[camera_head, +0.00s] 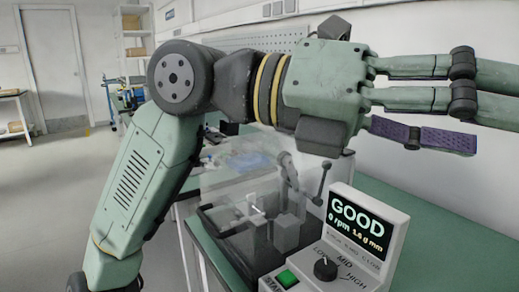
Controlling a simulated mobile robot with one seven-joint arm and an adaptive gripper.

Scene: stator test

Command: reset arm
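My arm rises from the lower left and bends across the top of the head view. My gripper (478,115) is at the upper right, held above the bench and pointing to the right. Its green fingers are stretched out straight and run past the right edge, so their tips are cut off. The lower finger shows a dark purple textured pad and stands apart from the others. The gripper looks open, and I see nothing held in the part in view.
Below the gripper, a test machine (287,232) with a clear cover stands on the green bench (446,240). Its control box (352,247) reads "GOOD", "0 rpm", with a black knob and green button. Shelves (134,50) stand behind left. The floor (45,220) at left is clear.

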